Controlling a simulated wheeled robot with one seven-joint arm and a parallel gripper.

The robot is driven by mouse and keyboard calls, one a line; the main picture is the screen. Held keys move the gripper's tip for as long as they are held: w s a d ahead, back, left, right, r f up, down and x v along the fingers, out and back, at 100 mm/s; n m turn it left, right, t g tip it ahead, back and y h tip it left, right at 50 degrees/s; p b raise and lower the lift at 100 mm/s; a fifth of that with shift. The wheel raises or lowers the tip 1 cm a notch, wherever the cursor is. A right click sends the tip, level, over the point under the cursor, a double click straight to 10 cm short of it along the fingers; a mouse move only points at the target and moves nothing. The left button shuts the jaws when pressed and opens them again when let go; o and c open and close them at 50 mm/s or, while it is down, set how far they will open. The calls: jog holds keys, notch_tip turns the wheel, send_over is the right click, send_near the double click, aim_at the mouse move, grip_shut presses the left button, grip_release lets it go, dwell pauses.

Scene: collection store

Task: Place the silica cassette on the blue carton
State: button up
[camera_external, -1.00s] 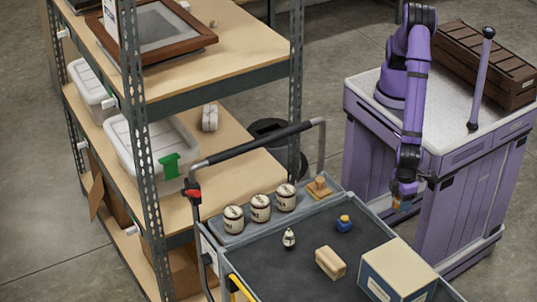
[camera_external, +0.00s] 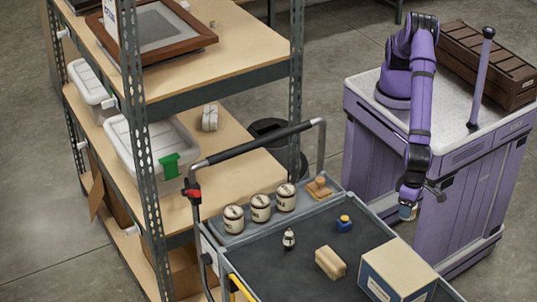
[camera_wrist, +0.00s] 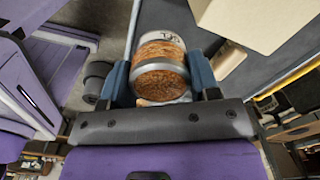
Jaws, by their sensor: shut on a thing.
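The silica cassette (camera_wrist: 160,68), a short cylinder with orange-brown beads and a pale labelled band, is between the two blue fingers of my gripper (camera_wrist: 161,75). In the external view my gripper (camera_external: 408,209) points down just beyond the cart's right edge, with the cassette partly visible at its tip. The blue carton (camera_external: 372,283) has blue sides with a white panel and a cream top. It stands at the cart's right front corner, below my gripper in the picture and apart from it. A cream surface at the wrist view's top right is probably the carton.
The dark cart top (camera_external: 290,264) also holds a cream block (camera_external: 330,263), a blue bottle (camera_external: 344,223) and a small white figure (camera_external: 289,238). Several labelled jars and a wooden stamp (camera_external: 319,187) sit along its back tray. A shelving unit (camera_external: 220,95) stands at left.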

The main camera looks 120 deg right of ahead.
jog(key=w+a, duration=0.4)
jog(key=w, duration=0.1)
jog(key=w+a+f, duration=0.1)
jog(key=w+a, duration=0.1)
jog(key=w, duration=0.1)
jog(key=shift+w, duration=0.2)
jog(key=shift+f, duration=1.75)
jog(key=shift+f, duration=0.15)
jog(key=o, duration=1)
jog(key=shift+c, duration=0.2)
notch_tip(320, 180, up, 12)
jog(key=shift+r, duration=0.25)
